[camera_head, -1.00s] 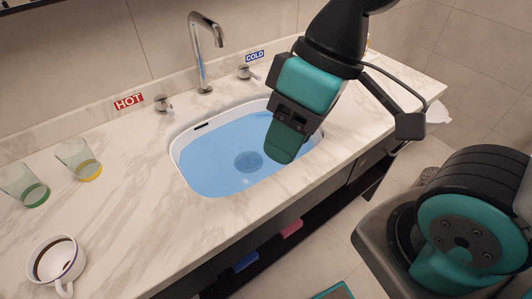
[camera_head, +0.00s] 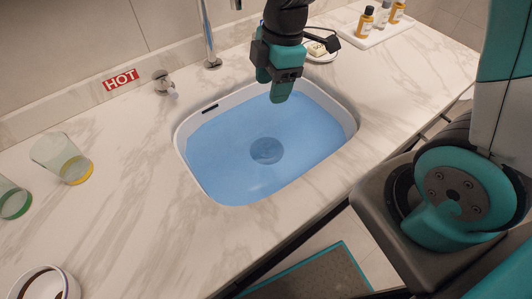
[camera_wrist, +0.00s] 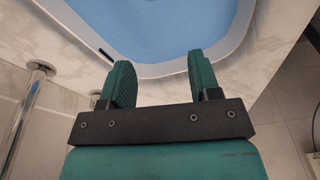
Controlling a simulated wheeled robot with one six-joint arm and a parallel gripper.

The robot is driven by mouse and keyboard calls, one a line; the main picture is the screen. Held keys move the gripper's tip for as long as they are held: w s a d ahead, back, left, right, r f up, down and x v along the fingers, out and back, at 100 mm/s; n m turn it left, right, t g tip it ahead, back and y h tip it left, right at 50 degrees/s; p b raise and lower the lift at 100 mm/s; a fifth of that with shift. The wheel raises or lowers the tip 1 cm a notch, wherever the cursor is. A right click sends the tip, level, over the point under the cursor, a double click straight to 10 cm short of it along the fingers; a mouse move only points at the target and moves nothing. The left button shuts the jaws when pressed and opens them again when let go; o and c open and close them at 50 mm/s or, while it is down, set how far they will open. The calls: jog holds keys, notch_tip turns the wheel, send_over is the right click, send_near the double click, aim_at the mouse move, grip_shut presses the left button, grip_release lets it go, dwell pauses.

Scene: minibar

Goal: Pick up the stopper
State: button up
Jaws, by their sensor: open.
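The stopper (camera_head: 266,150) is a round dark disc under the blue water at the bottom of the white sink (camera_head: 183,160). It looks blurred through the water, and the wrist view does not show it. My gripper (camera_head: 272,92) is above the back right part of the sink, apart from the stopper and to its upper right in the head view. In the wrist view my gripper (camera_wrist: 158,82) is open and empty, its two green fingers spread apart, with the sink's rim and water beyond them.
The faucet (camera_head: 207,40) rises behind the sink, with a tap handle (camera_head: 162,82) beside the HOT label (camera_head: 121,79). A soap dish (camera_head: 320,54) and a bottle tray (camera_head: 374,34) are at back right.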

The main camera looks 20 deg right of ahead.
notch_tip(320, 180, down, 5)
jog(key=w+d+n, duration=0.2)
send_over(268, 143)
jog(key=shift+h, duration=0.3)
jog(key=f, duration=1)
jog(key=shift+w+d+b, duration=0.2)
jog(key=shift+d+b, duration=0.1)
jog(key=shift+b, duration=0.05)
jog(key=shift+s+a+f, duration=0.1)
jog(key=shift+a+f, duration=0.05)
jog(key=shift+f, duration=0.9)
jog(key=shift+s+a+f, duration=0.1)
jog(key=shift+a+f, duration=0.05)
jog(key=shift+f, duration=0.9)
jog(key=shift+a+f, duration=0.15)
jog(key=shift+f, duration=0.9)
grip_shut()
